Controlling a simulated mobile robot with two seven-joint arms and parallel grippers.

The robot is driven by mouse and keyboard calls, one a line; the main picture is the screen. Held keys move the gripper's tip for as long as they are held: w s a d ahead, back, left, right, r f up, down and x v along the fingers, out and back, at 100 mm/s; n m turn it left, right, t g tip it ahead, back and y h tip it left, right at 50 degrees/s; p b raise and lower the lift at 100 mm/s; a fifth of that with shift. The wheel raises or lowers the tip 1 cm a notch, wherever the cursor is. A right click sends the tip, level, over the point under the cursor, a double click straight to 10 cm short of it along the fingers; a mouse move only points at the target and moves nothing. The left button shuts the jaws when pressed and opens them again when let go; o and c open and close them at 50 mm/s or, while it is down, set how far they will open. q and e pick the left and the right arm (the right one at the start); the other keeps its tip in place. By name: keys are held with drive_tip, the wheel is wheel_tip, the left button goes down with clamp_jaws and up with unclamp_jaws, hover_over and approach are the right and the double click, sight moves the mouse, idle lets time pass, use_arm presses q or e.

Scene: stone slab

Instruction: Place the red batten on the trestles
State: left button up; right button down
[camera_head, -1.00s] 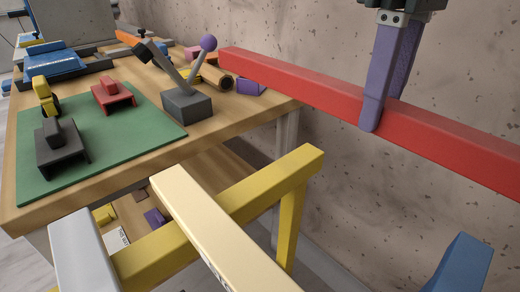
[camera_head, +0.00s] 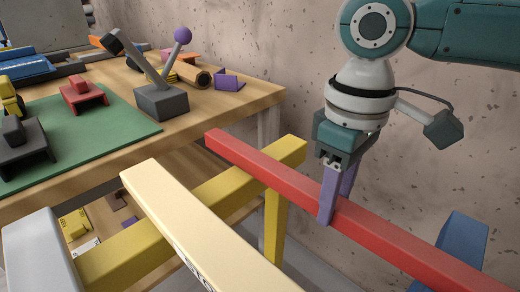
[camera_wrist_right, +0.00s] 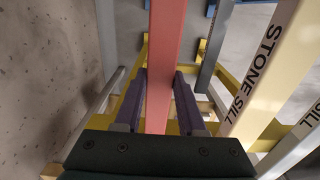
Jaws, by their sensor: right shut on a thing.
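My right gripper (camera_head: 334,205) has its purple fingers on either side of the long red batten (camera_head: 262,168) and is shut on it. In the right wrist view the batten (camera_wrist_right: 165,45) runs lengthwise between the fingers. The batten's far end crosses over the right end of the yellow trestle (camera_head: 285,152); I cannot tell whether they touch. Its near end runs out at the lower right, past the blue trestle (camera_head: 464,240). In the wrist view, yellow and blue trestle parts lie beneath the batten. My left gripper is not in view.
A cream beam marked STONE SILL (camera_wrist_right: 268,70) lies across the yellow trestle beside the batten. A pale grey beam (camera_head: 38,255) is farther left. The wooden workbench (camera_head: 225,112) with a green mat stands behind, and a speckled wall (camera_head: 285,50) is close behind the batten.

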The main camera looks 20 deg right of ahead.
drive_tip(key=c, duration=0.5)
unclamp_jaws()
wheel_tip(320, 180, up, 12)
drive_tip(key=p, duration=0.3)
drive_tip(key=shift+r, duration=0.1)
